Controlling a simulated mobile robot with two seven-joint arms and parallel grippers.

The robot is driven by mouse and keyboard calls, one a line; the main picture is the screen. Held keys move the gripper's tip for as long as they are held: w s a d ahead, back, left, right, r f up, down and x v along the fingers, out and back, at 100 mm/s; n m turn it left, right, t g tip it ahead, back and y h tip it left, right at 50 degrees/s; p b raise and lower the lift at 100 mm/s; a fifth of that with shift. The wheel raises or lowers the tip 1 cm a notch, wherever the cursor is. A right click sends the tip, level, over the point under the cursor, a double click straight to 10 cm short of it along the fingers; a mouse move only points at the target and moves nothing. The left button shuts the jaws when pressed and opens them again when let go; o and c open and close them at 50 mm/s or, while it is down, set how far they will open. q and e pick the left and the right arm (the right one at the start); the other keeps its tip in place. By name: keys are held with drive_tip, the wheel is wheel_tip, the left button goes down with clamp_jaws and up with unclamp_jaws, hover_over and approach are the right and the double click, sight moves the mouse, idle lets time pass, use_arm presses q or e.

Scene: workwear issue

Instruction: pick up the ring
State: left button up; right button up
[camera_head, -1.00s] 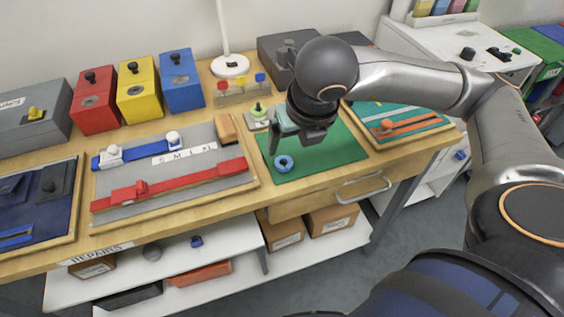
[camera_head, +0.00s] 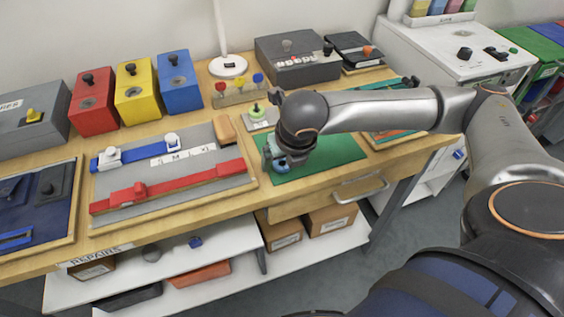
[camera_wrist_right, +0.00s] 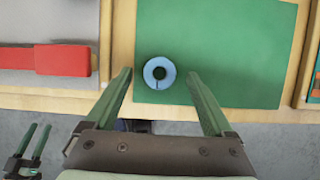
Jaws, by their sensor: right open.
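The ring (camera_wrist_right: 149,74) is blue with a dark hole and lies on the green mat (camera_wrist_right: 225,50) near its front left corner. In the head view it shows as a bit of blue (camera_head: 281,168) at the gripper, partly hidden by it. My right gripper (camera_head: 275,163) is low over the front left of the green mat. In the wrist view its two fingers (camera_wrist_right: 160,74) are apart, with the ring between the lines of the fingertips; I cannot tell how high above the ring they are.
Left of the mat is a grey board (camera_head: 205,194) with red and blue slides. A green-topped round piece (camera_head: 257,112) on a small plate stands close behind the gripper. The wooden table's front edge and a drawer handle (camera_head: 360,190) are near. The mat's right part is clear.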

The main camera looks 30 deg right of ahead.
drive_tip(key=c, duration=0.6)
clamp_jaws()
drive_tip(key=shift+r, duration=0.1)
